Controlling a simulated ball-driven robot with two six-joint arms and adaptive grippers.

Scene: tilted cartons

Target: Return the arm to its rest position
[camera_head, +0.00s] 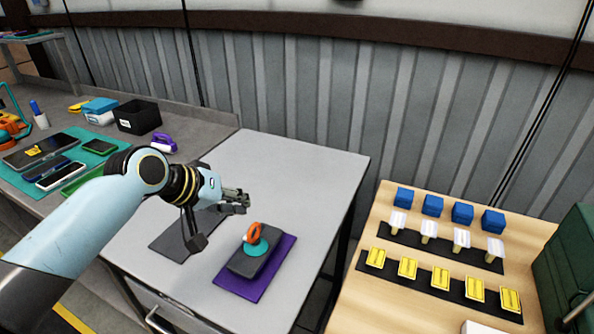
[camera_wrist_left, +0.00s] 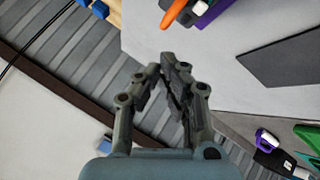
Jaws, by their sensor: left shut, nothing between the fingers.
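My left arm comes in from the left in the head view, light blue with dark joints. Its gripper (camera_head: 236,203) is above the grey table (camera_head: 280,160), over the dark grey mat's back edge. In the left wrist view the gripper (camera_wrist_left: 168,62) shows its fingers brought together with nothing held between them. It is apart from the dark block (camera_head: 243,266) with a teal disc (camera_head: 257,248) and an orange ring-like piece (camera_head: 254,233) on it. That stack sits on a purple mat (camera_head: 268,282). My right gripper is not in view.
A dark grey mat (camera_head: 172,243) lies on the grey table. A side bench at left holds a black bin (camera_head: 137,117), phones and a purple tool (camera_head: 163,143). At right a wooden table (camera_head: 395,290) carries blue cubes and white and yellow pieces. The grey table's back is clear.

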